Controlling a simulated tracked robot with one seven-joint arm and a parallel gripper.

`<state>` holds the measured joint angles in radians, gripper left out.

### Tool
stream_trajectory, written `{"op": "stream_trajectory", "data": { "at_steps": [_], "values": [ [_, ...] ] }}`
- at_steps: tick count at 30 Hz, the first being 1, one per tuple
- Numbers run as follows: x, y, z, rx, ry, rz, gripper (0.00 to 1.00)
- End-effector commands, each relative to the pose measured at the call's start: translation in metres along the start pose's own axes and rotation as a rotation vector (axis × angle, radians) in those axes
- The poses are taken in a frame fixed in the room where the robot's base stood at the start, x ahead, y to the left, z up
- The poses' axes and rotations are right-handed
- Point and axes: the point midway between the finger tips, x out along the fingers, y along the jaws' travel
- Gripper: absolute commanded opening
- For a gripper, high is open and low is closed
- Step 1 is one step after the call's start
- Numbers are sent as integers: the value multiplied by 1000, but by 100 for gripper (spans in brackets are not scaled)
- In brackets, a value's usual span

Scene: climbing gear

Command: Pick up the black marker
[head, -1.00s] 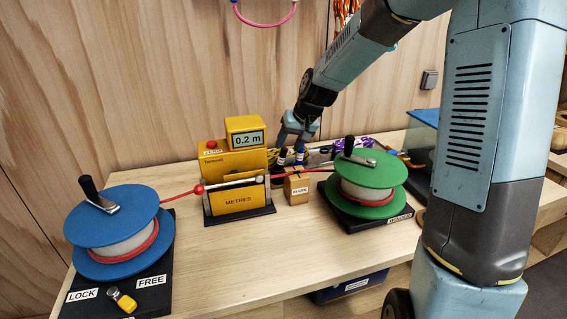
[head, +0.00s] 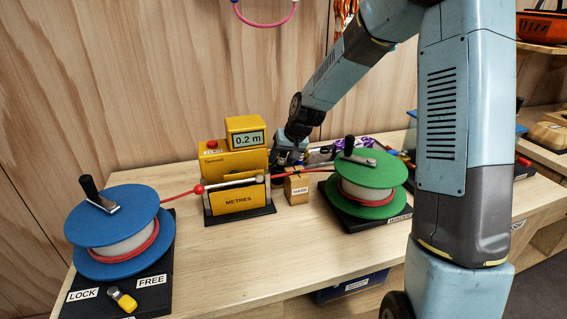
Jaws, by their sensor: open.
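I cannot make out the black marker for certain. My gripper (head: 286,160) is low over the back of the bench, behind a small wooden block (head: 297,188) with a white label. It is open; its fingertips are small and partly hidden, and I see nothing held. The small upright dark and white items at that spot are mostly covered by my gripper.
A yellow metre counter (head: 238,200) reading 0.2 m stands left of my gripper. A blue reel (head: 110,217) is at the left and a green reel (head: 366,183) at the right, with a red cord (head: 183,192) running between. The front middle bench is clear.

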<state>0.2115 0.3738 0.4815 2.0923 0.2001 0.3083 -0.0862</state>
Motion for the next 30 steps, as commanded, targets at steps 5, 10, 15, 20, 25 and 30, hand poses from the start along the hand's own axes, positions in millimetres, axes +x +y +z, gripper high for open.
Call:
{"op": "stream_trajectory", "data": {
  "at_steps": [5,10,15,20,25,30],
  "values": [
    [0,0,0,0,0,0,43],
    [0,0,0,0,0,0,27],
    [-1,1,0,1,0,0,11],
    [-1,1,0,1,0,0,0],
    [-1,1,0,1,0,0,0],
    [-10,-2,-5,0,3,1,0]
  ]
}}
